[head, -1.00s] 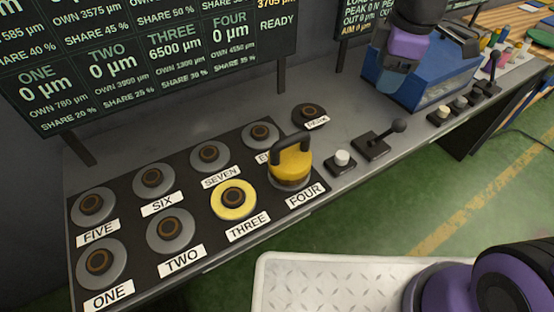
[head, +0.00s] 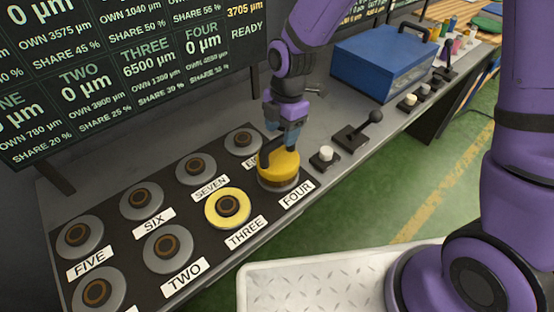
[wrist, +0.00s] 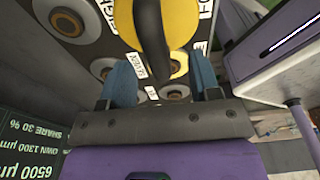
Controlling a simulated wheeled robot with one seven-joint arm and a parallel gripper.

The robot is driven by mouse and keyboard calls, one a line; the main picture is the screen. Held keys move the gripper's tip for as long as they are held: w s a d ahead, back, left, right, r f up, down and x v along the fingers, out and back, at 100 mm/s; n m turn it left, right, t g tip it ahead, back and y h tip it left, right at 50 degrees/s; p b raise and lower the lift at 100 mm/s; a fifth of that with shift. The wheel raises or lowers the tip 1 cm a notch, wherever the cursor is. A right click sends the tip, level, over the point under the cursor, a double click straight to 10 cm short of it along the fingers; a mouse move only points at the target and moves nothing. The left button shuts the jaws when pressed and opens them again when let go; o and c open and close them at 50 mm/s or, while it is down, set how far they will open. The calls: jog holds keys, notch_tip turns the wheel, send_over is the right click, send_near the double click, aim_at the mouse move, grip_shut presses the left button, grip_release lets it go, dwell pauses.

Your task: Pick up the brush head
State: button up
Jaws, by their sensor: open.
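The brush head (head: 281,166) is a yellow round block with a dark arched handle, upright on the black panel at the place labelled FOUR. In the wrist view the yellow brush head (wrist: 178,22) is at the top and its dark handle (wrist: 152,40) reaches down toward the gap between my fingers. My gripper (head: 282,138) is right above and behind the brush head, pointing down, and covers part of the handle. In the wrist view my gripper (wrist: 162,82) has its two blue fingers apart. I cannot tell whether they touch the handle.
Several round pads sit on the panel, with pad THREE (head: 228,208) ringed in yellow. A white button (head: 324,156) and a black lever (head: 362,130) stand just right of the brush head. A blue box (head: 385,62) is farther right. Screens (head: 130,60) rise behind.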

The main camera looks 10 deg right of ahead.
aim_at(278, 155)
jog(key=shift+s+a+f, duration=0.1)
jog(key=shift+a+f, duration=0.1)
jog(key=shift+f, duration=0.8)
jog(key=shift+w+a+f, duration=0.1)
jog(key=shift+a+f, duration=0.05)
jog(key=shift+f, duration=0.9)
jog(key=shift+s+a+f, duration=0.1)
jog(key=shift+a+f, duration=0.1)
jog(key=shift+f, duration=0.8)
jog(key=shift+c, duration=0.2)
grip_shut()
